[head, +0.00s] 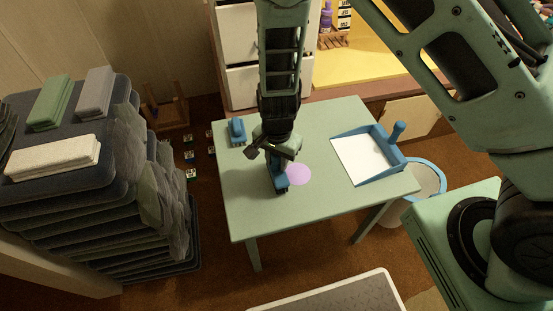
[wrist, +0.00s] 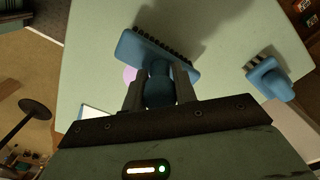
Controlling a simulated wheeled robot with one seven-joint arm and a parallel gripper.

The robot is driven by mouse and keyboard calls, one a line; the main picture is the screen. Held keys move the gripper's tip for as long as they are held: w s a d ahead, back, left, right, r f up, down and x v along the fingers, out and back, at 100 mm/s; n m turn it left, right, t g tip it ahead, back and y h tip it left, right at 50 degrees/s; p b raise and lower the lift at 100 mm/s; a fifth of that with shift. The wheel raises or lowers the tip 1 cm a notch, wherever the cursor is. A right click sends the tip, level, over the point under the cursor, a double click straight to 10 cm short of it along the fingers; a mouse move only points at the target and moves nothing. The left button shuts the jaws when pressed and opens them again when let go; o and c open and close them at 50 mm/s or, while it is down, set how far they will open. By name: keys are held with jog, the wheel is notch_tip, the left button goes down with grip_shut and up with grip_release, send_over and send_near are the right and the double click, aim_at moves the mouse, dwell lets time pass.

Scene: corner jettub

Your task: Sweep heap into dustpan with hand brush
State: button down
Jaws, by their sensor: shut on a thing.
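My gripper (head: 276,166) is shut on the handle of a blue hand brush (head: 281,184) above or on the green table (head: 330,119); contact cannot be told. In the wrist view the held hand brush (wrist: 150,52) shows dark bristles along its far edge, between my gripper's fingers (wrist: 158,88). A pale purple round patch (head: 300,174) lies just right of the brush; I cannot tell if it is a flat mark or the heap. It also shows in the wrist view (wrist: 129,75). The blue dustpan (head: 386,169) with a white floor lies at the table's right, handle upright.
A second blue brush (head: 237,131) stands at the table's left back; it also shows in the wrist view (wrist: 269,80). Bare tabletop lies between patch and dustpan. A stack of dark cushions (head: 72,180) is left; a round bin (head: 425,180) stands by the right edge.

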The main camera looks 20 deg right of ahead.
jog(key=shift+d+f, duration=0.15)
jog(key=shift+f, duration=0.4)
jog(key=shift+w+d+r+b, duration=0.1)
jog(key=shift+d+b, duration=1.15)
jog(key=shift+d, duration=0.75)
jog(key=shift+w+d+b, duration=0.1)
jog(key=shift+d+b, duration=1.15)
jog(key=shift+d, duration=0.75)
jog(key=shift+d+r+b, duration=0.1)
jog(key=shift+d+b, duration=0.55)
jog(key=shift+d, duration=2.9)
jog(key=shift+d+r+p, duration=0.25)
jog(key=shift+r+p, duration=1.1)
jog(key=shift+r, duration=0.05)
jog(key=shift+d+r+p, duration=0.2)
jog(key=shift+r+p, duration=1.15)
jog(key=shift+r, duration=0.05)
